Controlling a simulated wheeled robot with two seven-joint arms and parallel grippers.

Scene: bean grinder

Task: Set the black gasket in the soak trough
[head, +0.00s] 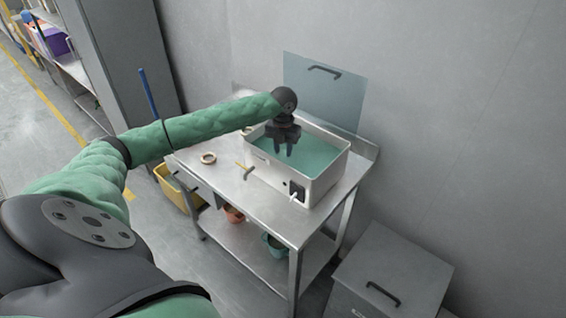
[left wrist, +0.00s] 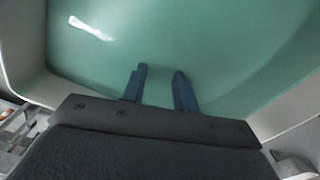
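The soak trough (head: 328,183) is a pale open box on the steel table, holding green liquid (head: 318,152). My left gripper (head: 283,153) is over the trough and points down into it. In the left wrist view its two dark fingers (left wrist: 161,82) stand apart with nothing between them, and the liquid (left wrist: 190,35) fills the view behind them. I cannot make out a black gasket in either view. A tan ring (head: 208,158) lies on the table left of the trough. My right gripper is not in view.
A clear lid (head: 322,92) with a dark handle stands upright behind the trough. The table's near part (head: 275,218) is clear. A grey cabinet (head: 392,270) stands at right.

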